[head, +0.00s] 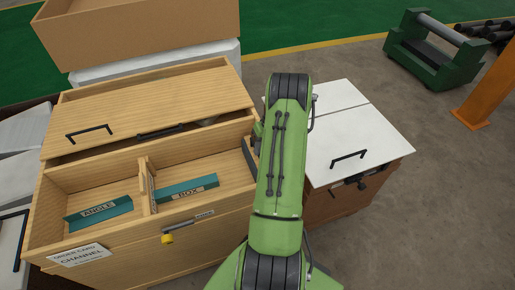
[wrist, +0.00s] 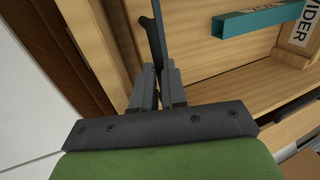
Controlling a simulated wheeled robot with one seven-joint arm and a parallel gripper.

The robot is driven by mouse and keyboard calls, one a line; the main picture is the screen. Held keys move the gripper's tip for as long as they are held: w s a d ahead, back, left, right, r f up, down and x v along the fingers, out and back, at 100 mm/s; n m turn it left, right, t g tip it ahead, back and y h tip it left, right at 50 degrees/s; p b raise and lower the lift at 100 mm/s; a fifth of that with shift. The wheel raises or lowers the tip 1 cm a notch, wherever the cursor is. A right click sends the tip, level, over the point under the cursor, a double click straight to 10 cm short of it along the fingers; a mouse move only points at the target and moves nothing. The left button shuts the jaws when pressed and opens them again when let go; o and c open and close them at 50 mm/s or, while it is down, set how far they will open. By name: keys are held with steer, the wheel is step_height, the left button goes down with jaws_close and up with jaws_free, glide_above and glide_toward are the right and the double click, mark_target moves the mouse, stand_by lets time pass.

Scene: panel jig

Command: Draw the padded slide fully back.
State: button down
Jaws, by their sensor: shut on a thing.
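The wooden jig (head: 115,260) stands left of my arm in the head view, its front bay open. A dark upright piece (head: 250,157), seemingly the padded slide, shows at the bay's right end. In the wrist view my gripper (wrist: 158,78) is shut on a thin dark plate (wrist: 155,38), which looks like the same slide. The plate stands along the inner face of the bay's side wall. My arm hides the gripper in the head view. Any padding cannot be made out.
The bay holds a teal BOX piece (head: 187,188), a teal ANGLE piece (head: 99,213) and a wooden divider (head: 147,184). A yellow knob (head: 167,239) is on the front. An order card (head: 80,255) reads CHANNEL. A white-topped cabinet (head: 360,130) stands right.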

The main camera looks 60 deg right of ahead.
steer(key=c, duration=1.3)
jaws_free()
steer(key=shift+s+d, duration=0.15)
steer(key=shift+d, duration=0.15)
steer(key=shift+o, duration=0.7)
steer(key=shift+a, duration=0.15)
